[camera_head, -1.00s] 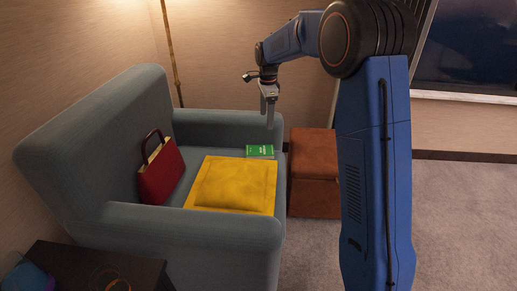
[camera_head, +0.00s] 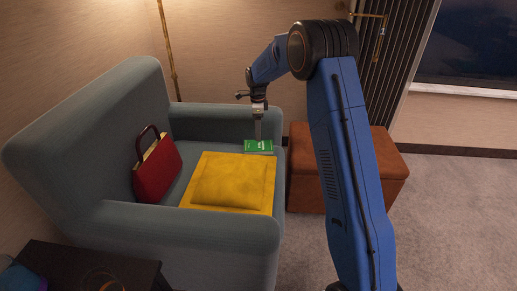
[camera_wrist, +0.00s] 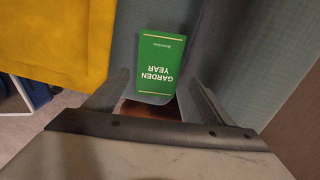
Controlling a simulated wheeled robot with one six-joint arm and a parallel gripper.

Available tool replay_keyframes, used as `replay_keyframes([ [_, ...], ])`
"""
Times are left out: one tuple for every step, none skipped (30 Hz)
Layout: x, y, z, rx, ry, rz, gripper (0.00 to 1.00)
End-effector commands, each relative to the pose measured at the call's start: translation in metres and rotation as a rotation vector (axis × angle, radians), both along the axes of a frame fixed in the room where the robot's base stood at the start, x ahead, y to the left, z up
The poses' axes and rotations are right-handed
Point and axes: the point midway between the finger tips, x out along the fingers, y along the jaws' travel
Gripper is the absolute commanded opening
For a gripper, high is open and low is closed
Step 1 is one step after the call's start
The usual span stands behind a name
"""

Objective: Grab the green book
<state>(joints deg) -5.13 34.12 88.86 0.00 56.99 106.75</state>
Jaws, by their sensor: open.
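The green book (camera_head: 258,147) lies on the grey armchair's seat, behind the yellow cushion and beside the far armrest. In the wrist view the green book (camera_wrist: 163,63) shows its cover with the words "GARDEN YEAR", upside down, and its lower end lies between the two fingers. My gripper (camera_head: 258,136) points down just above the book in the head view. In the wrist view my gripper (camera_wrist: 158,82) is open, with one finger on each side and nothing held. I cannot tell the exact height of the fingertips above the book.
The yellow cushion (camera_head: 233,183) covers most of the armchair (camera_head: 190,226) seat. A red handbag (camera_head: 157,172) leans on the backrest. A brown leather ottoman (camera_head: 312,177) stands right of the chair, and a dark side table (camera_head: 95,268) is in front.

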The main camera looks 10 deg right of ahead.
Motion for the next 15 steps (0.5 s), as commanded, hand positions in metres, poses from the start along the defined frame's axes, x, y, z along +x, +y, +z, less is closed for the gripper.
replay_keyframes([
  [-0.001, 0.0, -0.01, 0.0, 0.004, 0.0, 0.77],
  [-0.001, 0.0, -0.014, 0.0, 0.003, 0.0, 0.77],
  [-0.001, 0.0, -0.018, -0.001, 0.002, 0.0, 0.77],
  [-0.001, 0.0, -0.022, 0.0, 0.002, 0.0, 0.77],
  [-0.001, 0.0, -0.024, -0.001, 0.002, 0.0, 0.77],
  [-0.001, 0.0, -0.027, -0.001, 0.002, 0.0, 0.77],
  [-0.001, 0.0, -0.029, 0.0, 0.001, 0.0, 0.77],
  [0.0, 0.0, -0.03, 0.0, 0.001, 0.0, 0.77],
  [0.0, 0.0, -0.032, 0.0, 0.001, 0.0, 0.77],
  [0.0, 0.0, -0.033, 0.0, 0.001, 0.0, 0.77],
  [0.0, 0.0, -0.034, 0.0, 0.001, 0.0, 0.77],
  [-0.001, 0.0, -0.035, 0.0, 0.001, 0.0, 0.77],
  [-0.001, -0.001, -0.037, 0.0, 0.001, 0.0, 0.77],
  [-0.001, -0.001, -0.039, 0.0, 0.002, 0.0, 0.77],
  [-0.002, -0.001, -0.043, -0.001, 0.002, 0.0, 0.77],
])
